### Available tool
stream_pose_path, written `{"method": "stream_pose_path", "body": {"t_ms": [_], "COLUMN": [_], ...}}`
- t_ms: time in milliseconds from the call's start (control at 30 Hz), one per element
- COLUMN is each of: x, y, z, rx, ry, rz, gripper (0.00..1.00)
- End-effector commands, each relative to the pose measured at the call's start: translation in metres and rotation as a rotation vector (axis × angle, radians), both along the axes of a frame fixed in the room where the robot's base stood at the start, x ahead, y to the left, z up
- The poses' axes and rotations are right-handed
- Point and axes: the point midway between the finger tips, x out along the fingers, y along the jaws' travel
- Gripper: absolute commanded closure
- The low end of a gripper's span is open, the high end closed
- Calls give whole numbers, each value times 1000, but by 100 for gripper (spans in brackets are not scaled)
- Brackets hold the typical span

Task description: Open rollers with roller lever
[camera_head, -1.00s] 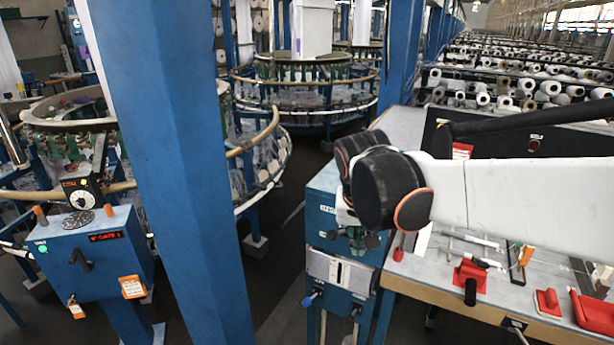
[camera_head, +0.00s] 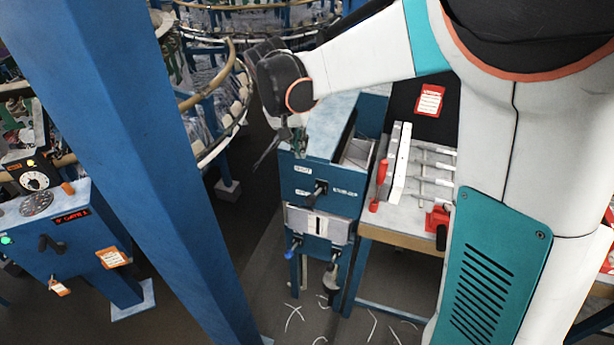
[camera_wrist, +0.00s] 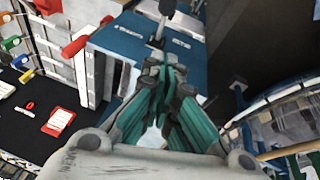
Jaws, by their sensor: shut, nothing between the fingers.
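A blue cabinet (camera_head: 330,172) stands in the middle of the head view. A dark lever (camera_head: 317,190) sticks out of its front between two small labels, too blurred to read with certainty. This dark lever also shows in the wrist view (camera_wrist: 164,14), beyond my fingers. Lower on the cabinet are a blue-tipped handle (camera_head: 293,249) and a dark handle (camera_head: 331,278). I cannot tell for certain which is the roller lever. My gripper (camera_head: 265,158) is shut and empty, at the cabinet's upper left, apart from the dark lever. In the wrist view the fingers (camera_wrist: 168,72) are together.
A thick blue post (camera_head: 150,150) stands left of the cabinet. Left of it is a control box (camera_head: 80,245) with a dial. A bench (camera_head: 400,240) with red-handled tools is on the right. The ring of a loom (camera_head: 235,105) lies behind my gripper.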

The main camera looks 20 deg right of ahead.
Motion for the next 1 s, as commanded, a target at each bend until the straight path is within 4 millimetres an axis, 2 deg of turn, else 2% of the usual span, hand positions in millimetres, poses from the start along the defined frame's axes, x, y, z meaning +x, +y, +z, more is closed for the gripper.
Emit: {"method": "stream_pose_path", "body": {"t_ms": [167, 267, 733, 1000], "x": [1, 2, 14, -4], "y": [-1, -4, -28, -23], "z": [-3, -13, -97, -124], "rx": [0, 0, 0, 0], "ry": [0, 0, -2, -1], "rz": [0, 0, -1, 1], "gripper": [100, 100, 100, 100]}}
